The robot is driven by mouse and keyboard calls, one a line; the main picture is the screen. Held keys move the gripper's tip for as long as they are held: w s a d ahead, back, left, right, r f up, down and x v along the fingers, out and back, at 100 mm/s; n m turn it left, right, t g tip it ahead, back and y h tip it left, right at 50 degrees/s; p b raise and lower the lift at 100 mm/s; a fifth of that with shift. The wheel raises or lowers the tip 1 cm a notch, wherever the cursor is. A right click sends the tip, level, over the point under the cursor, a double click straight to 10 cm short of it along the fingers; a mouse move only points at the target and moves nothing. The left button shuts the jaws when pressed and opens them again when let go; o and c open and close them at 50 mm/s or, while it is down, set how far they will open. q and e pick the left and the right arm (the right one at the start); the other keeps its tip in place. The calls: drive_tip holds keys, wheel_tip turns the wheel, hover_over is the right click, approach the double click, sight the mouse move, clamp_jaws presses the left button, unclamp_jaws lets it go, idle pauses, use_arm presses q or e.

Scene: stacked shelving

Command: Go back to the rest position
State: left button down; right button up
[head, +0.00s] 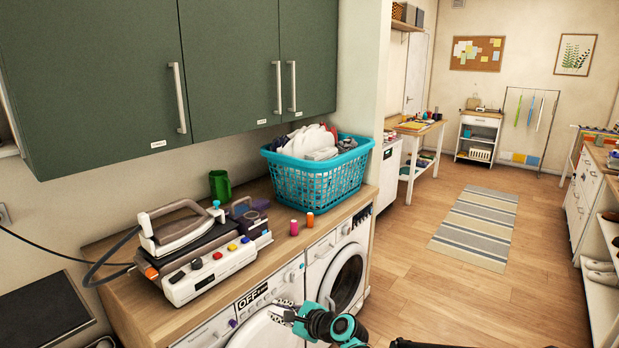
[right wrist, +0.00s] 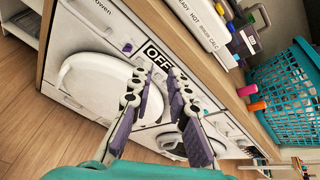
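My right gripper (head: 284,312) is at the bottom of the head view, in front of the left washing machine (head: 262,332). In the right wrist view my right gripper (right wrist: 163,80) has its two purple-padded fingers apart with nothing between them. Behind the fingers are the machine's white door (right wrist: 95,85) and an "OFF" label (right wrist: 156,54). The gripper appears apart from the machine. My left gripper does not show in either view.
The wooden counter (head: 145,312) holds a steam iron station (head: 205,270), a green mug (head: 220,185), two thread spools (head: 294,228) and a full turquoise laundry basket (head: 318,180). Green cabinets (head: 240,60) hang above. A striped rug (head: 478,225) lies on open floor at right.

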drive_tip(key=s+d+r+n+g+h, duration=0.1)
drive_tip(key=s+d+r+n+h, duration=0.15)
drive_tip(key=s+d+n, duration=0.4)
drive_tip(key=s+d+r+n+h, duration=0.2)
drive_tip(key=s+d+n+h, duration=0.15)
drive_tip(key=s+d, duration=0.45)
drive_tip(key=s+d+f+n+h, duration=0.2)
drive_tip(key=s+d+n, duration=0.2)
drive_tip(key=s+d, duration=0.2)
drive_tip(key=s+d+f+n+g+h, duration=0.1)
drive_tip(key=s+d+n, duration=0.4)
drive_tip(key=s, duration=0.5)
drive_tip(key=shift+d+f+n+h, duration=0.3)
drive_tip(key=shift+d+f+h, duration=0.25)
drive_tip(key=shift+f, duration=0.3)
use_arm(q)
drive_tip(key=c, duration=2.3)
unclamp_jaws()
use_arm(e)
drive_tip(key=shift+a, duration=0.15)
